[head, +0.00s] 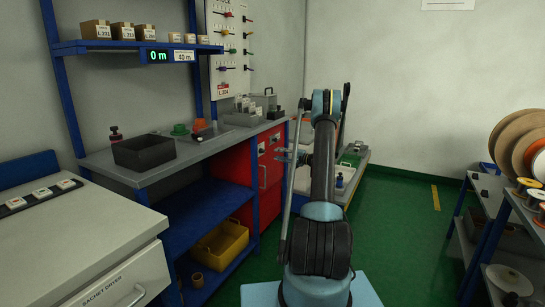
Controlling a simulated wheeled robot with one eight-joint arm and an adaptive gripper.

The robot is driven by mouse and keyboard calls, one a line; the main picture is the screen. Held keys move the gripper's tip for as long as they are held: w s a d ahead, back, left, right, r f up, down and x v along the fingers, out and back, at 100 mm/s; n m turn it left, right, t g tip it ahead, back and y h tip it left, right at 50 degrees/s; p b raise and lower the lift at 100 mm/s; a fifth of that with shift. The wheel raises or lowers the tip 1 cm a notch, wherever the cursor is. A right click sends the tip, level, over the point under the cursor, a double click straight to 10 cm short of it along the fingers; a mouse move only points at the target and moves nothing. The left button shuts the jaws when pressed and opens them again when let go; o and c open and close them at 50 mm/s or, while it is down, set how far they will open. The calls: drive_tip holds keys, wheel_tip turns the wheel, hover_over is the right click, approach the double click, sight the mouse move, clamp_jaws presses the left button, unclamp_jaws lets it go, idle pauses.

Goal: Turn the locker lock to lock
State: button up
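The red locker (236,167) stands under the right end of the workbench in the head view. Its front carries dark fittings and a handle; the lock is too small to make out, and I cannot tell which way it is turned. My gripper (284,155) shows small and grey at the left side of my arm, just right of the locker front. It points left towards the locker. I cannot tell whether it touches the locker or how far its fingers are apart. My arm hides part of the area behind it.
The workbench (190,150) holds a black bin (143,152) and several small items. A low platform with items stands behind my arm. A reel rack (490,215) is at right. Green floor between is clear.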

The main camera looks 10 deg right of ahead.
drive_tip(key=shift+v, duration=1.5)
drive_tip(key=s+a+r+n+g+h, duration=0.2)
drive_tip(key=s+a+r+g+h, duration=0.1)
drive_tip(key=s+a+r, duration=0.75)
drive_tip(key=s+a+r+n+g+h, duration=0.1)
drive_tip(key=s+a+r+g+h, duration=0.15)
drive_tip(key=s, duration=0.75)
drive_tip(key=s+a+r+n+g+h, duration=0.1)
drive_tip(key=s+a+r, duration=0.15)
drive_tip(key=s, duration=0.75)
drive_tip(key=s+d+f+n+g+h, duration=0.15)
drive_tip(key=s+h, duration=0.25)
drive_tip(key=s, duration=1.7)
drive_tip(key=s+d+f+n+h, duration=0.1)
drive_tip(key=s+d+f+h, duration=0.1)
drive_tip(key=s+f, duration=0.3)
drive_tip(key=s+d+f+n+h, duration=0.1)
drive_tip(key=s+d+f, duration=0.3)
drive_tip(key=s, duration=0.8)
drive_tip(key=shift+d+f+h, duration=0.3)
drive_tip(key=shift+f+h, duration=0.25)
drive_tip(key=shift+f, duration=0.15)
